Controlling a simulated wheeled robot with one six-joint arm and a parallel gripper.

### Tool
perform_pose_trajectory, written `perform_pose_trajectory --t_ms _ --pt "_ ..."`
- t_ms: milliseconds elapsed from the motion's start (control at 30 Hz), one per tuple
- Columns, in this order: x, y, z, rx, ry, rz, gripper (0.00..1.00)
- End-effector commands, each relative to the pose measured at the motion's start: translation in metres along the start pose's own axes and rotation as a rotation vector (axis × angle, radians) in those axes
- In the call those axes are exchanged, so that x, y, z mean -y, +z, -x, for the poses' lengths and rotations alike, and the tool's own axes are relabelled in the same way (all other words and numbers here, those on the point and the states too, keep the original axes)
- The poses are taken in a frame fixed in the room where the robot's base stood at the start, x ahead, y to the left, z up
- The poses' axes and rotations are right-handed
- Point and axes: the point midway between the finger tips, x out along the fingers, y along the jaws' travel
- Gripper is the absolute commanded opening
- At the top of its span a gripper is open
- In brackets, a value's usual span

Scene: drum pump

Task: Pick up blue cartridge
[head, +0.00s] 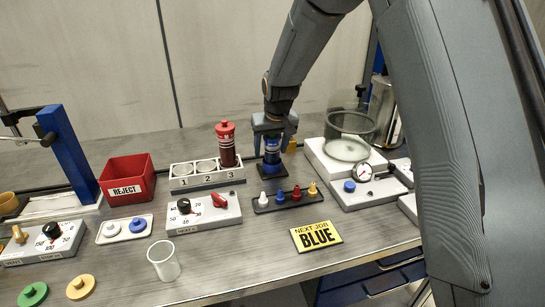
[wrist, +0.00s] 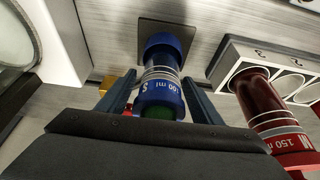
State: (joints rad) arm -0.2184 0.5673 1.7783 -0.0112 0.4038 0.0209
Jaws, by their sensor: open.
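The blue cartridge (head: 272,155) stands upright on a small dark square pad (head: 275,175) near the back of the bench. It has clear walls and a label reading 100 ml, seen in the wrist view (wrist: 162,85). My gripper (head: 272,138) is above and around its upper part. In the wrist view the two fingers (wrist: 158,100) lie on either side of the cartridge, with a visible gap at least on the left. The jaws are open. The cartridge's lower front is clear in the head view, and its top is partly hidden by my gripper.
A red cartridge (head: 226,145) stands in slot 3 of the white numbered rack (head: 207,183), close on the left. A dark tray with small coloured pegs (head: 288,199) lies in front. A clear dome on a white base (head: 330,168) stands at right. A yellow NEXT JOB BLUE sign (head: 316,236) lies in front.

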Motion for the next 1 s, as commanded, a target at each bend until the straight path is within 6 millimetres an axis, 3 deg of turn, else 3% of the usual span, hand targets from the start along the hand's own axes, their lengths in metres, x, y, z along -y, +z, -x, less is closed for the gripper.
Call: perform_pose_trajectory --t_ms 233,500,833,1000 --pt "-0.001 0.000 -0.001 -0.001 0.001 -0.001 0.60" --pt "-0.001 0.000 -0.001 -0.001 0.001 -0.001 0.18" --pt "-0.001 -0.003 0.003 -0.003 0.001 -0.001 0.17" --pt "-0.001 -0.013 0.026 -0.006 0.001 -0.001 0.17"
